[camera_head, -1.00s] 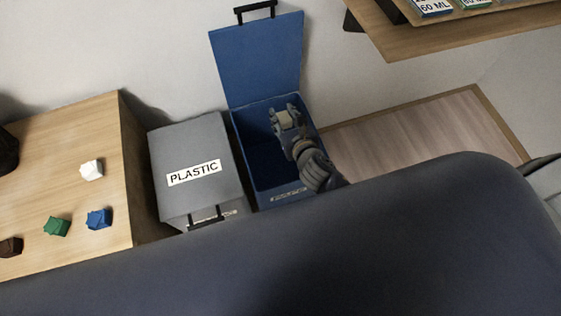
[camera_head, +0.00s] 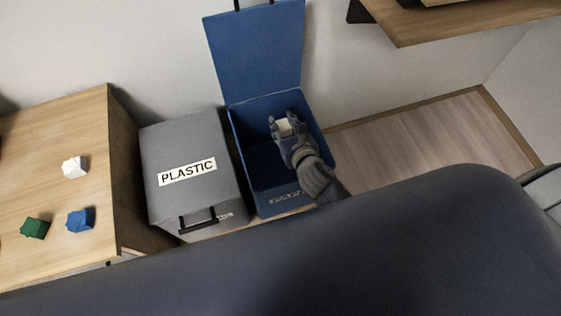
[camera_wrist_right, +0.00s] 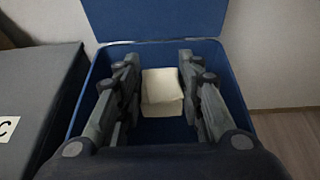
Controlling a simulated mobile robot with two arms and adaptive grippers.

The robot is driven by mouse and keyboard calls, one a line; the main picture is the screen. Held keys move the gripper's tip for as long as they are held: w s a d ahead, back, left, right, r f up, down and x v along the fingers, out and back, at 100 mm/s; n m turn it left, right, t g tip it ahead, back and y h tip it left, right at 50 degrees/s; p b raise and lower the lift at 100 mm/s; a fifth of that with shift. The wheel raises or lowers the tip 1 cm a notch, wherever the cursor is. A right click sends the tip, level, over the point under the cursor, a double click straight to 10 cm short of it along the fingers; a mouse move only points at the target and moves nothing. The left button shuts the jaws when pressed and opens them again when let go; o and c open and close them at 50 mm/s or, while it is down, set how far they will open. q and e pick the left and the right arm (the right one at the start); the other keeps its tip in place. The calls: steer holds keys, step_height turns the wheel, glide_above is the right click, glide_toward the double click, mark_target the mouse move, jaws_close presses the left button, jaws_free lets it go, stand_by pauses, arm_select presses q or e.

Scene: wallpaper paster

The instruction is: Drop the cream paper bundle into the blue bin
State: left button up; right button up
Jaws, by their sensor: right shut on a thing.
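The cream paper bundle (camera_head: 285,127) is between the fingers of my right gripper (camera_head: 286,125), over the opening of the blue bin (camera_head: 238,150). In the right wrist view the cream bundle (camera_wrist_right: 163,92) sits between the two fingers of the right gripper (camera_wrist_right: 162,92), with the blue bin's walls (camera_wrist_right: 207,50) around it. My right gripper is shut on the bundle. The bin's blue lid (camera_head: 255,50) stands open against the wall. How far the bundle is above the bin floor is hard to tell. My left gripper is not in view.
A closed grey bin labelled PLASTIC (camera_head: 185,140) stands left of the blue bin. A wooden table (camera_head: 50,130) at the left carries white (camera_head: 75,167), green (camera_head: 34,228) and blue (camera_head: 80,219) crumpled pieces. A wooden shelf (camera_head: 440,25) juts out at upper right. Floor right of the bin is clear.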

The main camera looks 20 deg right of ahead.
steer(key=o, duration=0.9)
steer(key=v, duration=1.2)
steer(key=shift+s, duration=0.1)
